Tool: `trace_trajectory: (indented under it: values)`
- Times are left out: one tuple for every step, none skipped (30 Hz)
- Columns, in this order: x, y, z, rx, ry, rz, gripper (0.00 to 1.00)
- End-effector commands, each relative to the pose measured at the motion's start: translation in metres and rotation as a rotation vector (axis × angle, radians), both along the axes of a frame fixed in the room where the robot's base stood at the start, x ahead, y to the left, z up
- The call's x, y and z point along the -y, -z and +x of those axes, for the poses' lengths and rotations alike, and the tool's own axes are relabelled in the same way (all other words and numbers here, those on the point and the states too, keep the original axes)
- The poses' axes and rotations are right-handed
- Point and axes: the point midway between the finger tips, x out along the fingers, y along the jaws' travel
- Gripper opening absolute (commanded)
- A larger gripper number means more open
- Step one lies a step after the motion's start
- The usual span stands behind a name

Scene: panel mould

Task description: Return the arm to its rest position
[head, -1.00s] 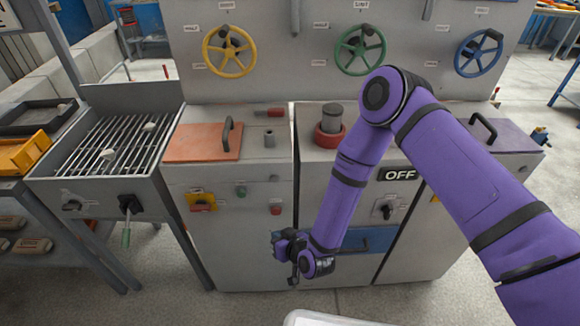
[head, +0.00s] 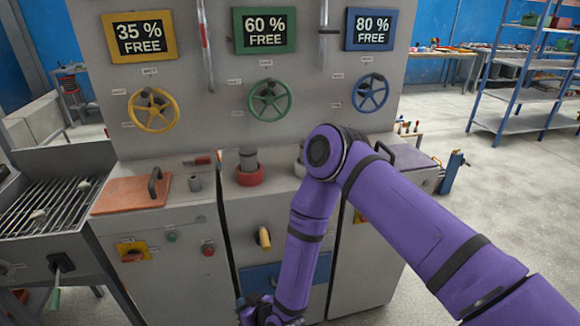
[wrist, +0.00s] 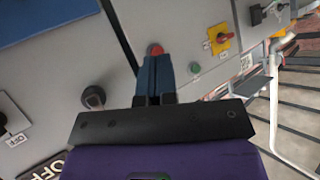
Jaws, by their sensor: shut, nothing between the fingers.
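My purple arm (head: 430,230) reaches in from the right in the head view, bends at its elbow and hangs down in front of the grey machine. My gripper (head: 247,314) is at the bottom edge of that view, partly cut off. In the wrist view my gripper (wrist: 156,60) has its two blue fingers together, with nothing between them. The fingers point at the machine's front panel, and their tips appear close to a red button (wrist: 155,50) in the picture. I cannot tell the distance to it.
The machine carries yellow (head: 153,110), green (head: 270,101) and blue (head: 370,94) handwheels below three displays. An orange lid (head: 132,193) and a red-ringed post (head: 249,172) are on its top. A grill (head: 55,205) stands left. Open floor (head: 480,240) lies to the right.

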Motion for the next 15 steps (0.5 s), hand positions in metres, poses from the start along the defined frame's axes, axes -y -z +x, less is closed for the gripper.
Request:
trace_trajectory:
  values:
    - [0.000, 0.000, 0.000, 0.000, 0.000, 0.000, 0.00]
    - [0.000, -0.003, 0.002, 0.002, -0.001, 0.000, 0.00]
    - [0.000, -0.006, 0.005, 0.002, -0.001, -0.003, 0.00]
    - [0.001, -0.007, 0.007, 0.002, -0.002, -0.005, 0.00]
    - [0.001, -0.009, 0.008, 0.002, -0.003, -0.008, 0.00]
    - [0.002, -0.011, 0.010, 0.002, -0.004, -0.011, 0.00]
    - [0.002, -0.013, 0.012, 0.001, -0.005, -0.013, 0.00]
    - [0.003, -0.016, 0.014, 0.002, -0.005, -0.015, 0.00]
    - [0.003, -0.018, 0.016, 0.001, -0.007, -0.018, 0.00]
    - [0.004, -0.021, 0.018, 0.001, -0.007, -0.021, 0.00]
    - [0.004, -0.023, 0.021, 0.001, -0.009, -0.024, 0.00]
    - [0.005, -0.027, 0.024, 0.001, -0.009, -0.027, 0.00]
    - [0.006, -0.030, 0.026, 0.001, -0.010, -0.031, 0.00]
    - [0.007, -0.033, 0.029, 0.001, -0.011, -0.035, 0.00]
    - [0.008, -0.038, 0.033, 0.002, -0.012, -0.040, 0.00]
